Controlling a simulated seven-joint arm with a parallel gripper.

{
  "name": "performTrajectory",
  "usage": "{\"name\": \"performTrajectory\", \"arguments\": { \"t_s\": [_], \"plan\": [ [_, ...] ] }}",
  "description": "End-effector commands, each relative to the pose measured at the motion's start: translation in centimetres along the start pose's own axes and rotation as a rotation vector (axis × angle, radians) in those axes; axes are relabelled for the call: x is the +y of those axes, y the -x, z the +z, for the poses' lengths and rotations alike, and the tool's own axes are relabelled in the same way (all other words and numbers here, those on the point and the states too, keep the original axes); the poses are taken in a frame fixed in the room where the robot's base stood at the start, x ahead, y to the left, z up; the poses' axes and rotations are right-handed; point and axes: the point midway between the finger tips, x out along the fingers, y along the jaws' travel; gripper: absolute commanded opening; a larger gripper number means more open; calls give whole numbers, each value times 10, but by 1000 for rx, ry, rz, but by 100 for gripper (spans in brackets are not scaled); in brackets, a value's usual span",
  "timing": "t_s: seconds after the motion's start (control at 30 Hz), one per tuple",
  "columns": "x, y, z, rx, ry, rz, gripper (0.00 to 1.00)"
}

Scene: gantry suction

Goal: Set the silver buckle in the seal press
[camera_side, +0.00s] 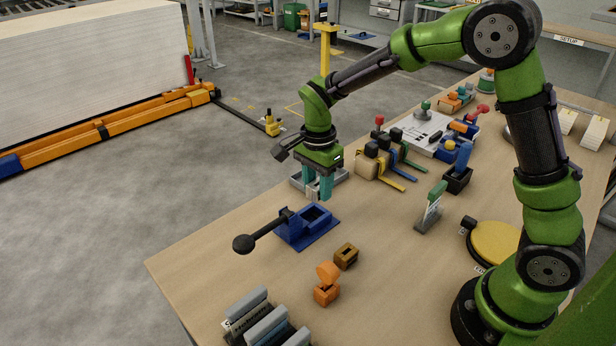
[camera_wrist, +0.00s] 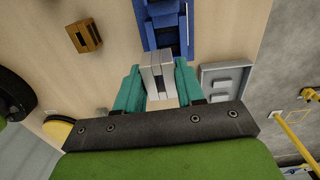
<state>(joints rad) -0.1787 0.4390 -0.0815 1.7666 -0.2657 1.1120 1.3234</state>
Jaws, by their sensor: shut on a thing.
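The silver buckle (camera_wrist: 158,72) is a pale grey block with a dark middle, held between the teal fingers of my gripper (camera_wrist: 158,84) in the wrist view. In the side view my gripper (camera_side: 318,190) points down, above the table near the grey tray; the buckle is hard to make out there. The blue seal press (camera_side: 306,227) stands just in front of my gripper, with its black lever and round knob swung out to the left. The press also shows in the wrist view (camera_wrist: 166,14), just beyond the buckle, partly hidden by it. The buckle appears apart from the press.
The grey tray (camera_wrist: 222,82) lies beside my gripper. A brown slotted block (camera_side: 346,256) and an orange hinged box (camera_side: 327,286) stand near the press. Grey-topped holders (camera_side: 262,322) are at the front edge. Colored-lever clamps (camera_side: 385,160) stand behind right.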

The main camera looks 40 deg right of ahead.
Motion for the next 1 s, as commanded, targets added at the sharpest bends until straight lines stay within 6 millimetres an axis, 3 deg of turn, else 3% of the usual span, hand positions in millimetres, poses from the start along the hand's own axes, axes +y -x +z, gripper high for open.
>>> {"name": "performTrajectory", "arguments": {
  "t_s": [0.13, 0.5, 1.0],
  "plan": [
    [-13, 9, 3, -5, -23, -16, 6],
    [-12, 10, 3, -7, -30, -12, 6],
    [-12, -31, 4, -7, -30, -9, 6]
  ]
}}
